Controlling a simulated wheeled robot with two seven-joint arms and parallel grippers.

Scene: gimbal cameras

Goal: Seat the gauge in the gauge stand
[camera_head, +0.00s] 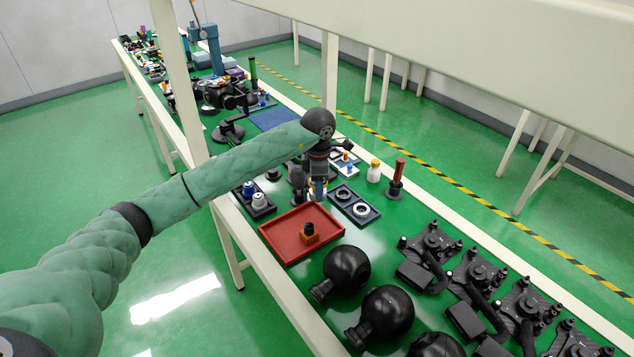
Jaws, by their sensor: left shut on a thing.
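My left arm reaches across from the left, and its gripper (318,188) points down over the table just behind the red tray. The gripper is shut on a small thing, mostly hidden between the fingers. A little white and blue shows there; I cannot tell whether it is the gauge. I cannot tell for sure which thing is the gauge stand. A red upright cylinder on a dark base (396,180) stands to the right of the gripper. My right gripper is out of view.
A dark tray with two rings (354,205) lies right of the gripper, and a yellow-capped white bottle (374,171) stands behind it. A dark holder (255,203) is at left.

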